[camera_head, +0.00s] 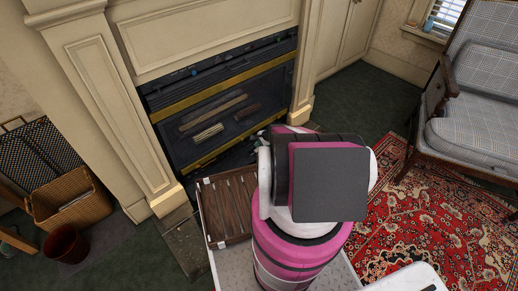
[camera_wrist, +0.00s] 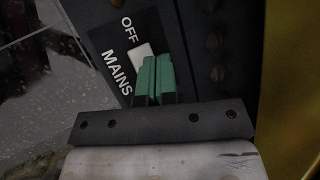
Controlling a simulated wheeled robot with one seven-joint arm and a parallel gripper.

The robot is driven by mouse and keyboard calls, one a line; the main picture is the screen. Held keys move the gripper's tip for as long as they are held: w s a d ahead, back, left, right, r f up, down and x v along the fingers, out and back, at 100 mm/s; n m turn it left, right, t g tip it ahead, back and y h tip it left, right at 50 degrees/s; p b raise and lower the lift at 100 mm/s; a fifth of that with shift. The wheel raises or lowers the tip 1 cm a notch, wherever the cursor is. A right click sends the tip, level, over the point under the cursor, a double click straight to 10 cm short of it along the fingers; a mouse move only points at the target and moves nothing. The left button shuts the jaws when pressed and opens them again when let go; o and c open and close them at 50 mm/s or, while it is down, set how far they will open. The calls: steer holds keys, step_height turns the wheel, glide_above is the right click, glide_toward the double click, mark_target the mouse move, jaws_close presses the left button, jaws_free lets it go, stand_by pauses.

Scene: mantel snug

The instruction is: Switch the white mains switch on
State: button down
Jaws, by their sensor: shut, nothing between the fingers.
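The white mains switch (camera_wrist: 142,55) shows in the wrist view on a black plate (camera_wrist: 110,43) lettered "OFF" and "MAINS". The word OFF is just above the switch. My gripper (camera_wrist: 155,62) is shut, with its two green fingertips together. The tips are right at the switch and cover its lower right part. I cannot tell whether they touch it. In the head view my arm hides the switch and the gripper.
The fireplace heater (camera_head: 222,110) with its brass trim stands in a cream surround (camera_head: 100,75). A slatted wooden crate (camera_head: 228,205) is beside my arm. A wicker basket (camera_head: 72,200) and dark red pot (camera_head: 66,244) stand left. A checked armchair (camera_head: 480,125) stands right, by a red rug (camera_head: 440,215).

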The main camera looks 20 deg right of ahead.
mark_target(256, 149)
steer(key=shift+f, duration=0.15)
steer(key=shift+d+f, duration=0.1)
steer(key=shift+f, duration=0.25)
steer(key=shift+f, duration=0.4)
stand_by(0.9)
steer(key=shift+r, duration=0.15)
stand_by(0.3)
steer(key=shift+r, duration=0.7)
steer(key=shift+w+a+r, duration=0.1)
steer(key=shift+a+r, duration=0.1)
steer(key=shift+r, duration=0.6)
steer(key=shift+w+a+r, duration=0.1)
steer(key=shift+a+r, duration=0.1)
steer(key=shift+r, duration=0.65)
steer(key=shift+w+a+r, duration=0.1)
steer(key=shift+a+r, duration=0.1)
steer(key=shift+r, duration=0.6)
